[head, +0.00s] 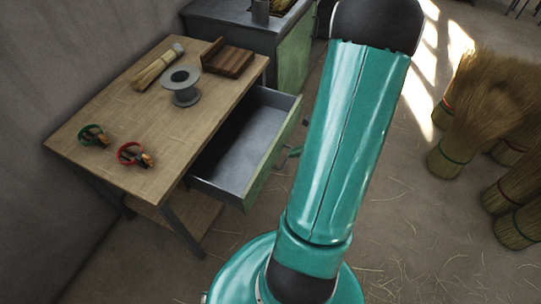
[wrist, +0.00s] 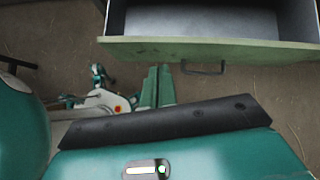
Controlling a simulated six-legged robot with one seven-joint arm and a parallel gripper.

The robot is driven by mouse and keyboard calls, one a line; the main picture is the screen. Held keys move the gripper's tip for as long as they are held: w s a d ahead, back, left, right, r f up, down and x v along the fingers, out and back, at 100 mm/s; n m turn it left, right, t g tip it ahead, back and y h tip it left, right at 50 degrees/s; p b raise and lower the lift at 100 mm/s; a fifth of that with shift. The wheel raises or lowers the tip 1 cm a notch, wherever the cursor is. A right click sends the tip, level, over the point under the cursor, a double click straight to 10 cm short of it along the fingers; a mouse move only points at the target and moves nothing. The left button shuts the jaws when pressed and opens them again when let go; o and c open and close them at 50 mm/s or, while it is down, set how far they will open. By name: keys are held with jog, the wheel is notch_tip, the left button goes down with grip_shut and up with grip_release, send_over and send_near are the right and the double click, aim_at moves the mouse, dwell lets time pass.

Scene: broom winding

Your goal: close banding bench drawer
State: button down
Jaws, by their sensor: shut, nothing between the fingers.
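The banding bench (head: 120,115) has a wooden top and stands at the left of the head view. Its drawer (head: 245,140) is pulled out to the right, with a grey, empty-looking inside and a pale green front. In the wrist view the drawer front (wrist: 140,47) crosses the top, with a dark bar handle (wrist: 203,69) below its upper edge. My gripper (wrist: 157,74) is shut and empty, its two teal fingers side by side. The fingertips appear just left of the handle, close to the front; whether they touch it I cannot tell. My arm hides most of the gripper in the head view.
A green-sided cabinet (head: 293,55) stands behind. Broom bundles (head: 490,110) stand at right. Straw litters the open floor.

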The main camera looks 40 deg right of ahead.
notch_tip(320, 180, down, 4)
jog(key=s+d+m, duration=0.2)
jog(key=s+m, duration=0.1)
send_near(267, 161)
jog(key=shift+h, duration=0.4)
jog(key=shift+a+x, duration=0.15)
jog(key=shift+x, duration=1.35)
jog(key=shift+a+x, duration=0.15)
jog(key=shift+x, duration=1.35)
jog(key=shift+s, duration=0.1)
jog(key=w+a, duration=0.3)
jog(key=w, duration=0.6)
jog(key=w+a, duration=0.3)
jog(key=w, duration=0.6)
jog(key=shift+w+a, duration=0.35)
jog(key=shift+f, duration=0.1)
